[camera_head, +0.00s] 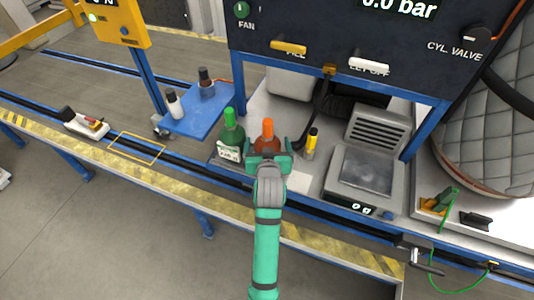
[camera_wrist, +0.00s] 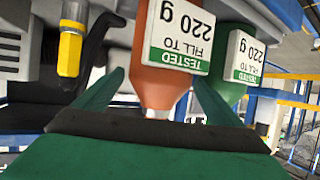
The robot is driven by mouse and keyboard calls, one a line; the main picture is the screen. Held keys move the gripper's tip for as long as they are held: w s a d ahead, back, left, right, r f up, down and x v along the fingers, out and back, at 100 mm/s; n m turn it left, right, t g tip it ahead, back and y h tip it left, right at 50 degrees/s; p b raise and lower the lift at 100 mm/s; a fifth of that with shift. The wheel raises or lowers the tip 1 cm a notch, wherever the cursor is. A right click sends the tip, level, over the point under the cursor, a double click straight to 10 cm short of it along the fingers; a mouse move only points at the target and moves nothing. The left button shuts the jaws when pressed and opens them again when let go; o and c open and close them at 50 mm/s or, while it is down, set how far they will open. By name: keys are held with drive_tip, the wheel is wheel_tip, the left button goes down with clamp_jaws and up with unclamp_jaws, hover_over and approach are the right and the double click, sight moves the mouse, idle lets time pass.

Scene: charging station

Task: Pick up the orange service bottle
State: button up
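The orange service bottle (camera_head: 267,134) stands on the grey bench just beyond my gripper (camera_head: 268,156); its lower part is hidden behind the gripper in the head view. In the wrist view the picture is upside down, and the orange bottle (camera_wrist: 172,82) with its white "220 g" label shows between the two green fingers of my gripper (camera_wrist: 158,78). The fingers are spread, with a gap visible at the left one. I cannot tell whether the right finger touches the bottle.
A green bottle (camera_head: 231,138) stands close on the left of the orange one; it also shows in the wrist view (camera_wrist: 230,88). A scale (camera_head: 365,172) is further right. The dark panel (camera_head: 340,40) overhangs behind.

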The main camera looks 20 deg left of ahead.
drive_tip(key=c, duration=1.5)
drive_tip(key=shift+r, duration=0.1)
drive_tip(key=c, duration=0.5)
